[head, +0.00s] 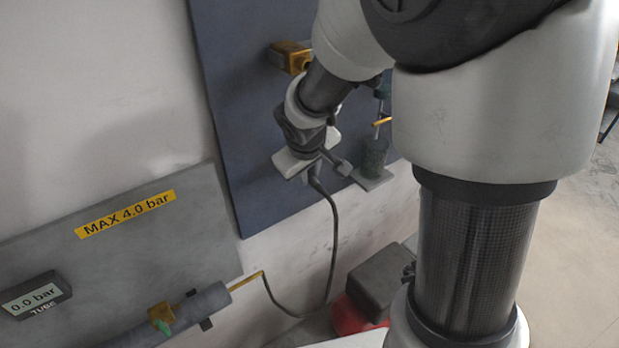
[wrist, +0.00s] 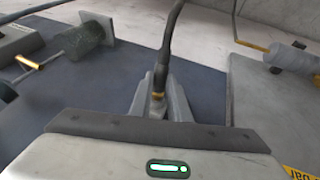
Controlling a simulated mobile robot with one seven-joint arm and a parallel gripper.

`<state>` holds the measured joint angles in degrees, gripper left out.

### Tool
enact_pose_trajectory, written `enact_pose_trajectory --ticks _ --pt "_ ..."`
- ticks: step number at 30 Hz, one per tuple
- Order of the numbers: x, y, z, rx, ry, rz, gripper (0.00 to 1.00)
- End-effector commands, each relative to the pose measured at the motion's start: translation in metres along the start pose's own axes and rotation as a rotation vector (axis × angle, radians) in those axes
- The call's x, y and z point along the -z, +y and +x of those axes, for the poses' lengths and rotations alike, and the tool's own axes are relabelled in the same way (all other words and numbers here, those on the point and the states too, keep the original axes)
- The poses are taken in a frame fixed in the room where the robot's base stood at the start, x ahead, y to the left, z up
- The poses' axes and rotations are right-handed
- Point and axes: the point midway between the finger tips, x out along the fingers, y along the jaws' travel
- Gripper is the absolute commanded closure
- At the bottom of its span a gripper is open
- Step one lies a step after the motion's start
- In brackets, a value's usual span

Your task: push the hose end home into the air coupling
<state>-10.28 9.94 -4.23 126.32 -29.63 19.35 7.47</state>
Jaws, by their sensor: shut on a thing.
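In the wrist view my gripper (wrist: 160,104) is shut on the hose end, with a brass-coloured ring (wrist: 157,96) showing between its fingers. The black hose (wrist: 169,42) runs up and away from the fingers. In the head view my gripper (head: 316,168) is in front of the blue panel's lower part, and the hose (head: 333,235) hangs from it in a loop to a brass elbow (head: 248,279) on the grey tube (head: 192,308). I cannot pick out the air coupling for sure. The hose tip and whatever it faces are hidden.
The blue panel (head: 232,110) carries a brass block (head: 288,57) and a green cylinder (head: 373,155) near my wrist. The grey board (head: 110,245) has a MAX 4.0 bar label (head: 125,213) and a gauge (head: 36,295) reading 0.0 bar. A grey box (head: 380,277) stands below.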

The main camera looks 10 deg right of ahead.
Motion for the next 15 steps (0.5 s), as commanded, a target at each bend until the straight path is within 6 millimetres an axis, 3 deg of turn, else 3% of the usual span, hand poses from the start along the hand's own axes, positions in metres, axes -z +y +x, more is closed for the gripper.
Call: enact_pose_trajectory --ticks 15 --pt "-0.016 0.000 -0.004 0.000 -0.001 0.000 1.00"
